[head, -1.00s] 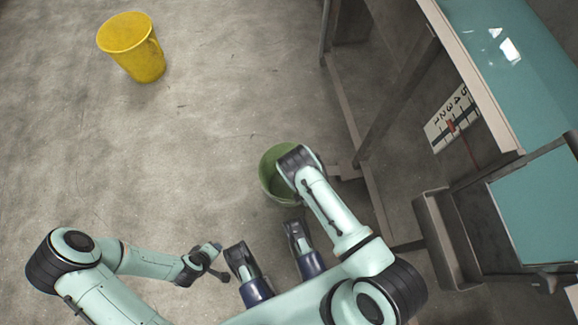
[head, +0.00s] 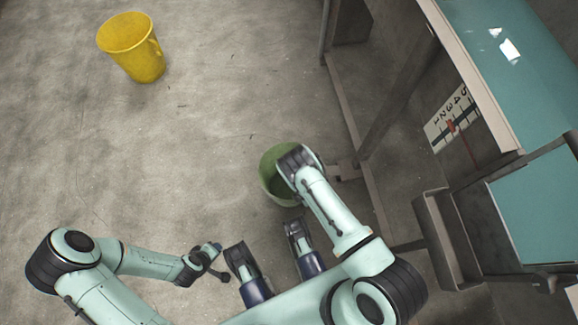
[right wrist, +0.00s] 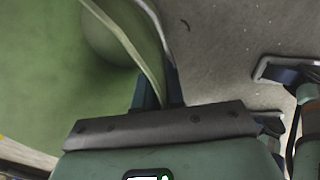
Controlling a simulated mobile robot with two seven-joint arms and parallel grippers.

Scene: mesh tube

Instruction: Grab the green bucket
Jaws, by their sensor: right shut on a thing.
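The green bucket (head: 271,178) stands on the floor near the middle of the head view, with its open top up. My right forearm covers its right part. In the right wrist view the bucket (right wrist: 50,75) fills the left side, and its pale rim runs down between my fingers. My right gripper (right wrist: 157,92) is shut on the bucket's rim and wall; in the head view the arm hides these fingers. My left gripper (head: 218,262) is low in the head view, left of the bucket and well apart from it. Its fingers are spread and empty.
A yellow bucket (head: 131,48) stands on the floor at the upper left. A bench with a teal top (head: 520,60) and metal frame stands at the right, its lower rail close to the green bucket. A grey bin (head: 440,240) is below it. The floor at left is clear.

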